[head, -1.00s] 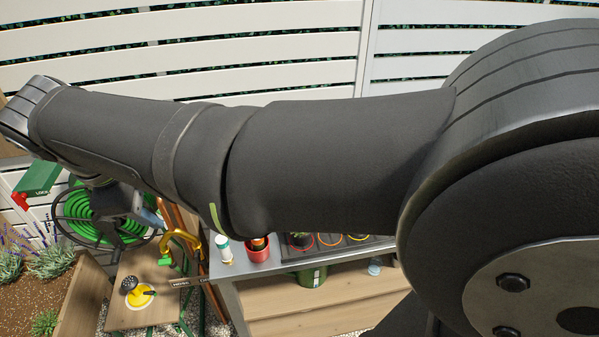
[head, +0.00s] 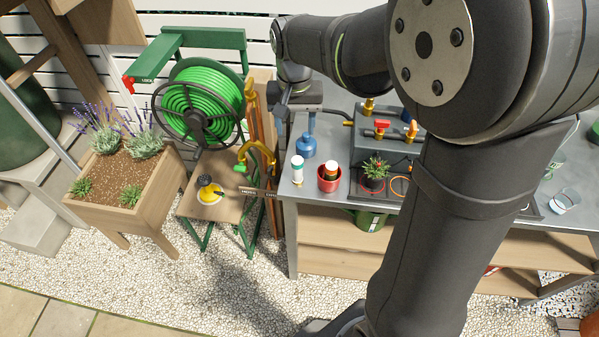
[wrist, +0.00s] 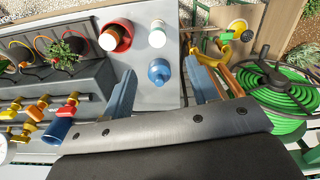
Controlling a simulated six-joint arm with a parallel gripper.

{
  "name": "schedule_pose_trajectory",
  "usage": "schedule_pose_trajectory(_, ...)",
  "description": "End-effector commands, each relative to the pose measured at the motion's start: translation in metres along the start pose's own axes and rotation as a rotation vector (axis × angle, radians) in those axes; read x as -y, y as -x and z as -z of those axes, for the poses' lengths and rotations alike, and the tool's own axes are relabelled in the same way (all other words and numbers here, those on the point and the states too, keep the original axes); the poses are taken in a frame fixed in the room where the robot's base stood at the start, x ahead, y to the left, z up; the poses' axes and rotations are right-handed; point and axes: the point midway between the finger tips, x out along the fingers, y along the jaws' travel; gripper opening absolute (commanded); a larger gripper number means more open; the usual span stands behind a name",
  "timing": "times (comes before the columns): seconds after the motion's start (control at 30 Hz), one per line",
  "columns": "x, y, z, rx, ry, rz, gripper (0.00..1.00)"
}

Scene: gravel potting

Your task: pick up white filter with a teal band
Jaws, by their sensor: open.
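The white filter with a teal band (head: 297,172) stands upright on the grey bench top, near its left front corner. In the wrist view the filter (wrist: 157,36) shows from above, beyond the fingertips and roughly between their lines. My gripper (head: 297,122) is open and empty, above the left end of the bench, behind the filter and apart from it. In the wrist view both blue fingers of my gripper (wrist: 161,68) are spread wide, with a blue bottle (wrist: 158,74) showing between them. The teal band is hard to make out in the wrist view.
A red pot (head: 329,184) holding a white-topped item stands just right of the filter. The blue bottle also shows in the head view (head: 306,148). A potted plant (head: 375,172) and a grey box with valves (head: 392,143) stand further right. A green hose reel (head: 204,103) is left.

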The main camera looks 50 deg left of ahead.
Motion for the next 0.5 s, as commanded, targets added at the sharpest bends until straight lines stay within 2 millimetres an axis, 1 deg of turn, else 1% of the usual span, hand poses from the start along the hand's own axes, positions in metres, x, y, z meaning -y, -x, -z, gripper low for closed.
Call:
schedule_pose_trajectory(0.03,0.000,-0.012,-0.001,0.004,0.001,-0.002,0.54)
schedule_pose_trajectory(0.1,0.000,-0.027,-0.001,0.004,0.001,-0.002,0.54)
schedule_pose_trajectory(0.2,0.000,-0.043,-0.001,0.003,0.002,-0.002,0.54)
schedule_pose_trajectory(0.3,0.000,-0.053,-0.001,0.002,0.002,-0.001,0.54)
schedule_pose_trajectory(0.43,-0.001,-0.059,-0.001,0.000,0.002,-0.001,0.54)
schedule_pose_trajectory(0.5,-0.002,-0.067,-0.001,0.003,0.002,-0.002,0.54)
